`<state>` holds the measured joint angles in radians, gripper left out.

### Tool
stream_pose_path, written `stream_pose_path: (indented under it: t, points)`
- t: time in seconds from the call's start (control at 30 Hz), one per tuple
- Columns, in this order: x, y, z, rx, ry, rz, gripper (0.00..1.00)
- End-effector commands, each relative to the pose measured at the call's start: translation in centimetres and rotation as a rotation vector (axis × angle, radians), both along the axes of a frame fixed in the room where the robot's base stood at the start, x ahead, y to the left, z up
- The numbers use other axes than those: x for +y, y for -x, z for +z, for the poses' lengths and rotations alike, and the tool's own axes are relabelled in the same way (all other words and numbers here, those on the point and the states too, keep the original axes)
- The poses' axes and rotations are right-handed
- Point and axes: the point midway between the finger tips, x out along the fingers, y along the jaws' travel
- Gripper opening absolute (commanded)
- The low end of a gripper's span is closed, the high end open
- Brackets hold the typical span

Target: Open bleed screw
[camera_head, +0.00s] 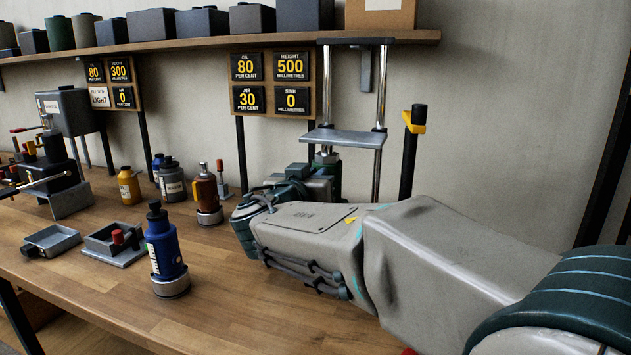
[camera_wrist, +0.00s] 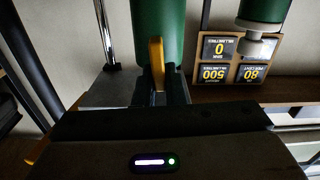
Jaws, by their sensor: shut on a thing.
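In the wrist view, a flat yellow-orange tab (camera_wrist: 157,58) stands against a green cylinder (camera_wrist: 172,22); it looks like the bleed screw's handle, though its base is hidden. My gripper (camera_wrist: 160,82) has its dark fingers close together around the lower part of this tab and is shut on it. In the head view, my arm reaches to the foot of a stand with two chrome columns (camera_head: 381,90) and a grey crossplate (camera_head: 343,137). My fingers and the tab are hidden there behind my arm and wrist.
A blue bottle (camera_head: 161,249) stands on the wooden bench (camera_head: 225,290), left of my arm. Sign boards (camera_head: 272,83) hang behind, below a shelf (camera_head: 200,42). Bare bench lies in front.

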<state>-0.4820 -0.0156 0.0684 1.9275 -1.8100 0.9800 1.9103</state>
Motion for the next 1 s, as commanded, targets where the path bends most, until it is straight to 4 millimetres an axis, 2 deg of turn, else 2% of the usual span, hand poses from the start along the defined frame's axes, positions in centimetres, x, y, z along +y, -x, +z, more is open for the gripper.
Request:
stream_pose_path:
  t: [0.2,1.0]
  points:
    - [0.3,-0.1,-0.7,0.054,0.137,0.0,0.0]
    - [1.5,-0.6,-1.2,0.341,0.83,0.001,0.0]
